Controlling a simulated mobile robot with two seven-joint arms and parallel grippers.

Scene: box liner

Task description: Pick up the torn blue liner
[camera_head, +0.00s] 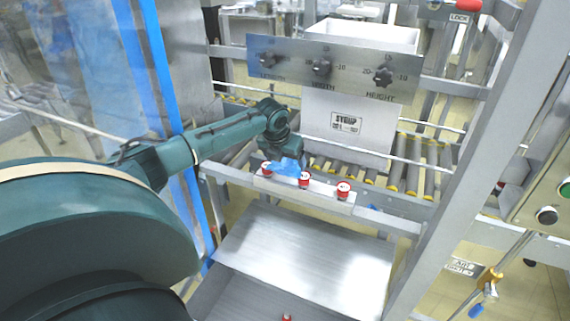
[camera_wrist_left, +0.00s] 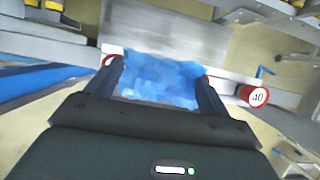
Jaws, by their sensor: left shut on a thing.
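The torn blue liner (camera_head: 289,167) is a crumpled, translucent blue piece at the rail below the roller conveyor in the head view. My left gripper (camera_head: 288,172) reaches it from the left, its fingers mostly hidden there. In the left wrist view the liner (camera_wrist_left: 160,80) fills the space between the two fingers of my left gripper (camera_wrist_left: 162,85), which is shut on it. The liner lies close to the rail with red-capped knobs; whether it touches the rail I cannot tell. My right gripper is not in view.
Red-and-white knobs (camera_head: 344,190) line the rail, with one marked 40 (camera_wrist_left: 258,95) beside the right finger. A metal chute (camera_head: 310,250) slopes below. A white box (camera_head: 345,125) stands on the rollers behind a panel of black dials (camera_head: 335,68). A steel post (camera_head: 480,150) stands right.

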